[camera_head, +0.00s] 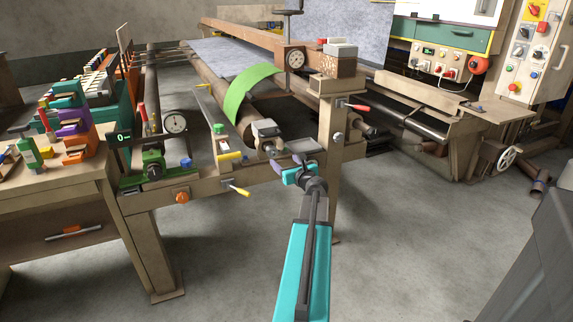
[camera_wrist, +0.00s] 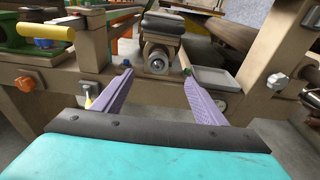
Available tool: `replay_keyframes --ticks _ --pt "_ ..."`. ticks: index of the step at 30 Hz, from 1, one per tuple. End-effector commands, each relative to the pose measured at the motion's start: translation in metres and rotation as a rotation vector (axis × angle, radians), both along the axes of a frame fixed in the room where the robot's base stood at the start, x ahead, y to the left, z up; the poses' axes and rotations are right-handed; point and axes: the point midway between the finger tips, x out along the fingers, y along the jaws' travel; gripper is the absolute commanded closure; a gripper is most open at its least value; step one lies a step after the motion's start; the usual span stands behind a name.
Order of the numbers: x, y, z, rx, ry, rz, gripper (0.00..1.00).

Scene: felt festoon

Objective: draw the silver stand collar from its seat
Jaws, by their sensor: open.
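A round silver piece with a dark bore, which looks like the stand collar (camera_wrist: 157,62), sits on the bench frame under a dark grey block. In the head view the collar (camera_head: 268,147) is small, just below the grey block and left of my gripper (camera_head: 294,168). In the wrist view my gripper (camera_wrist: 156,76) is open, its two purple fingers apart and nothing between them. The collar shows beyond the fingertips, in line with the gap. I cannot tell the exact distance. How the collar is seated behind its front face is hidden.
A grey tray (camera_wrist: 211,76) lies close to the right finger. A wooden post (camera_head: 331,124) with a red lever stands right of my gripper. A yellow-handled lever (camera_head: 238,189) sticks out at the left. A green curved guard (camera_head: 246,92) rises behind. The floor in front is clear.

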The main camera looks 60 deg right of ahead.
Motion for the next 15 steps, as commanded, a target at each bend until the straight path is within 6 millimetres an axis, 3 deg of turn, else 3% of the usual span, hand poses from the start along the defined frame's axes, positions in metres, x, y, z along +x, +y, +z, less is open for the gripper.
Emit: replay_keyframes --ticks 15 --pt "0.0009 -0.0035 0.0007 0.002 -0.004 -0.004 0.34"
